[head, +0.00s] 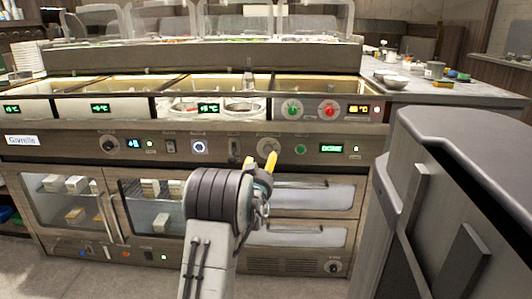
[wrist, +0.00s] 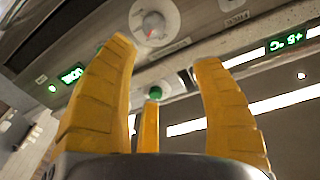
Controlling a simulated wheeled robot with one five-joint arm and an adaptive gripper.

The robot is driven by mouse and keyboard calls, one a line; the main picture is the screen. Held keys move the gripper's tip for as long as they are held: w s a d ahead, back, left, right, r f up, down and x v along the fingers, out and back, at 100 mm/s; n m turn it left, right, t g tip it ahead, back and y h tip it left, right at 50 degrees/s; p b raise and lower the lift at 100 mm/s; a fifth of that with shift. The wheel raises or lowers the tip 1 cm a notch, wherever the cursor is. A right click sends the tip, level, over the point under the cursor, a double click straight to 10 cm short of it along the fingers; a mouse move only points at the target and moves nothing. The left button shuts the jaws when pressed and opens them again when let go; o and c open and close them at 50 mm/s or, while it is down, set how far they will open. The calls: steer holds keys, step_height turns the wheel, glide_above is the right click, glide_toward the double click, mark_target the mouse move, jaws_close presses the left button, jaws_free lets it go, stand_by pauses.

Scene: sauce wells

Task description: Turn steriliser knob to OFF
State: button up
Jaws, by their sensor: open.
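A round pale knob (head: 265,143) sits in the middle of the lower control strip on the steel counter front, partly covered by my gripper's fingers. In the wrist view the knob (wrist: 155,22) is at the top centre, with a whitish grip, a small red mark and a pale round plate. The labels around it are too small to read, so I cannot tell its setting or whether it is the steriliser's. My gripper (wrist: 163,55) is open, its yellow fingers spread, with nothing between them. The knob shows beyond the fingertips, apart from them. In the head view my gripper (head: 266,160) is just below it.
Beside the knob to the right are a green button (head: 300,149) and a display reading DONE (head: 332,148). Above are a green knob (head: 292,109) and a red knob (head: 329,109). A dark-topped cabinet (head: 470,150) stands close on the right. Glass-fronted doors (head: 70,200) are lower left.

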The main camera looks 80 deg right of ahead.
steer(key=r+p, duration=0.1)
steer(key=p, duration=0.1)
steer(key=n+p, duration=2.2)
steer(key=n, duration=0.7)
glide_toward(268, 152)
steer(key=d, duration=0.2)
steer(key=shift+y, duration=0.3)
steer(key=shift+d+r, duration=0.15)
steer(key=shift+d, duration=2.9)
steer(key=shift+d+b, duration=0.5)
steer(key=shift+d, duration=0.3)
